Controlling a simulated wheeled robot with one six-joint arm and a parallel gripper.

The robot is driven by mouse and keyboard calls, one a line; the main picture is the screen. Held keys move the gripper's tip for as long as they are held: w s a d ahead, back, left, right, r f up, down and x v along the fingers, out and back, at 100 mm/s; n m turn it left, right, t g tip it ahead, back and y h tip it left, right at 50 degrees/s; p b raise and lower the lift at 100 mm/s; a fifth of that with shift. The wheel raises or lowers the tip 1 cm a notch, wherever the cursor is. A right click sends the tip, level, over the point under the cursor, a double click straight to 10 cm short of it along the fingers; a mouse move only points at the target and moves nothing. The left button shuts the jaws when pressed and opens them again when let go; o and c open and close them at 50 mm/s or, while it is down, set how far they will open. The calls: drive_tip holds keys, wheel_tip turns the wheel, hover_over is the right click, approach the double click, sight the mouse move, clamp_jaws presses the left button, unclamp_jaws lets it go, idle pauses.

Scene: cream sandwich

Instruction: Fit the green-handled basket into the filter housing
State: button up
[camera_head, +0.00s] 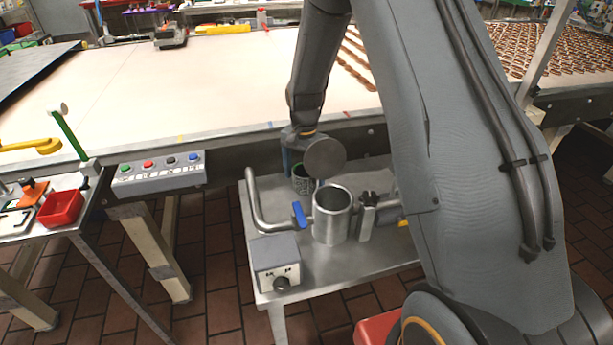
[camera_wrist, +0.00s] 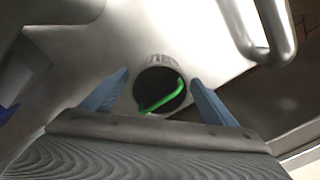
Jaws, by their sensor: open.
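The basket (camera_head: 303,181), a small dark perforated cup, stands on the metal bench behind the filter housing, partly hidden by my wrist. In the wrist view the basket (camera_wrist: 157,62) shows its round opening, with the bright green handle (camera_wrist: 168,97) lying across it. The filter housing (camera_head: 332,222) is an open-topped metal cylinder at the middle of the bench, and its top looks empty. My gripper (camera_wrist: 159,76) is open, its two blue fingers on either side of the basket in the picture. I cannot tell whether they touch it.
A bent pipe (camera_head: 254,205) runs along the bench's left side. A blue valve lever (camera_head: 298,214) and a clamp-like fitting (camera_head: 367,216) flank the housing. A control box (camera_head: 275,262) sits at the front left corner. The conveyor (camera_head: 210,85) edge lies close behind.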

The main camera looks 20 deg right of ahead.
drive_tip(key=shift+f, duration=0.45)
drive_tip(key=c, duration=1.2)
drive_tip(key=shift+o, duration=0.2)
drive_tip(key=shift+r, duration=0.15)
wheel_tip(320, 180, up, 9)
drive_tip(key=shift+r+b, duration=0.15)
drive_tip(key=shift+b, duration=1.1)
drive_tip(key=shift+s+r+n, duration=0.25)
drive_tip(key=shift+s+n, duration=0.4)
drive_tip(key=shift+n, duration=0.35)
drive_tip(key=s+n, duration=0.2)
drive_tip(key=n, duration=0.1)
drive_tip(key=shift+n, duration=0.3)
